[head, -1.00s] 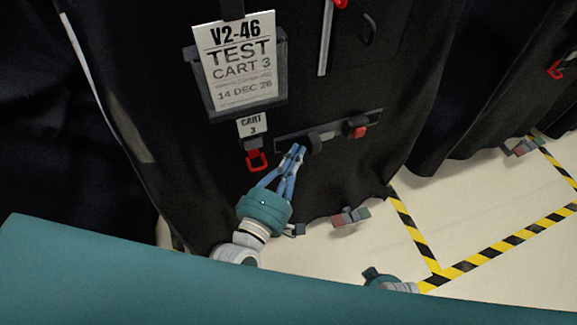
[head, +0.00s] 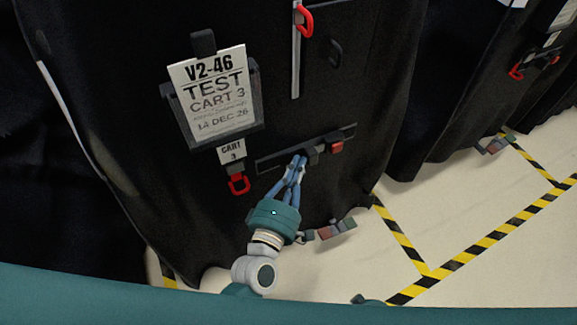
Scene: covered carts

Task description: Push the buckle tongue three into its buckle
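Buckle tongue three (head: 311,154) is a small dark piece on a dark horizontal strap (head: 275,163) on the black cover of cart 3. Its buckle (head: 336,147), with a red part, sits just to its right on the same strap. From this angle I cannot tell whether the tongue is inside the buckle. My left gripper (head: 301,163) reaches up from below. Its blue fingers come together at the tongue's left end and look shut on it. The fingertips partly hide the tongue. My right gripper's fingers do not show; only a small teal part of that arm shows at the bottom edge.
The sign "V2-46 TEST CART 3" (head: 213,92) hangs upper left, with a "CART 3" tag (head: 231,151) and red clip (head: 239,184) below. A pale vertical strip with a red hook (head: 305,21) is above. Another covered cart stands right. Striped floor tape (head: 480,245) crosses open floor.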

